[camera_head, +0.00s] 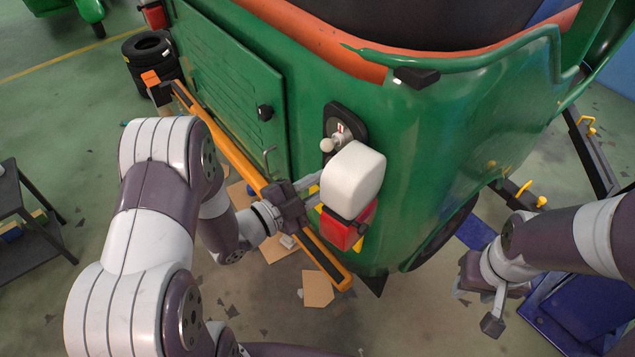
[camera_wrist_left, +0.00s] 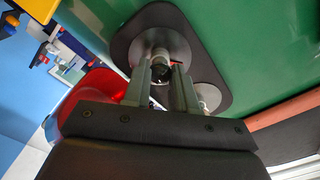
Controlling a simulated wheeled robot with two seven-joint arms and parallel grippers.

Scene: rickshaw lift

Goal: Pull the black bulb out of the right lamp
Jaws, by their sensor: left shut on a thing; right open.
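The lamp's black backing plate (camera_head: 343,115) is fixed to the green rickshaw's corner, with a pale bulb (camera_head: 328,145) on its upper part. A white cover (camera_head: 352,180) hides the lower part in the head view. My left gripper (camera_head: 312,191) reaches in from the left beside the cover. In the left wrist view, its two fingers (camera_wrist_left: 162,88) are shut on the black bulb (camera_wrist_left: 158,73), which is in line with a round socket (camera_wrist_left: 160,45). I cannot tell if it is still seated. My right gripper (camera_head: 482,303) is open and empty, low at the right.
A red lens (camera_head: 350,226) sits just below the white cover, close to my left gripper. An orange bar (camera_head: 235,160) runs diagonally behind my left arm. A blue lift part (camera_head: 575,310) lies under my right gripper. Black tyres (camera_head: 148,56) stand at the left.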

